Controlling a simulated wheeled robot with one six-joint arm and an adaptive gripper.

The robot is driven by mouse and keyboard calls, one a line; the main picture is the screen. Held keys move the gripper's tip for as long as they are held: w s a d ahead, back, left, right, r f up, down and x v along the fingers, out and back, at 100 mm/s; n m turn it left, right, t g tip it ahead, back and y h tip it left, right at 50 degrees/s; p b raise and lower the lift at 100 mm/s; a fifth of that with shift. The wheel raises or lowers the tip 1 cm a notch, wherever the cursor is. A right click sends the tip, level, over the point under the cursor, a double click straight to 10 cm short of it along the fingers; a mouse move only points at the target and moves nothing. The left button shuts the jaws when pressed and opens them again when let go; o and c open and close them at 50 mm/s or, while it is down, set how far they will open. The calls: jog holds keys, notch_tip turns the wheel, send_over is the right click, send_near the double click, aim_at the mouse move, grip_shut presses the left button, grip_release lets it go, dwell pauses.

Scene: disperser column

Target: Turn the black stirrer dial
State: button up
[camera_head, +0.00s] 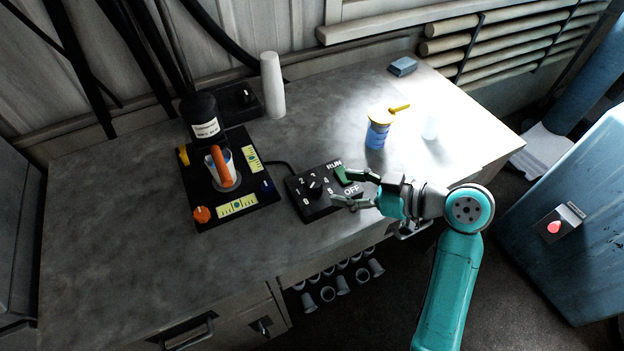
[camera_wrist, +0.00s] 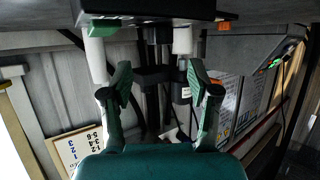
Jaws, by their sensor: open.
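The black stirrer dial (camera_head: 315,187) stands on top of a black control box (camera_head: 308,208) with white numbers and RUN and OFF labels, on the grey bench. My gripper (camera_head: 342,188) is open and empty at the right end of the box, just right of the dial, with its fingers pointing left toward it. A gap shows between the fingers and the dial. Green shows by the upper finger, and I cannot tell if it is a switch or the finger pad. In the wrist view, both fingers (camera_wrist: 160,82) are apart and a dark slab lies above them; the dial is not clearly visible there.
A black disperser stand (camera_head: 262,201) with a cup and orange parts is left of the box. A blue jar with a yellow lid (camera_head: 376,133), a white cylinder (camera_head: 272,86) and a small blue-grey block (camera_head: 402,66) stand behind. The bench (camera_head: 110,230) is bare at left.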

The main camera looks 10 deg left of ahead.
aim_at(315, 183)
jog(key=x, duration=0.8)
jog(key=shift+w+a+f, duration=0.15)
jog(key=shift+a, duration=0.1)
grip_shut()
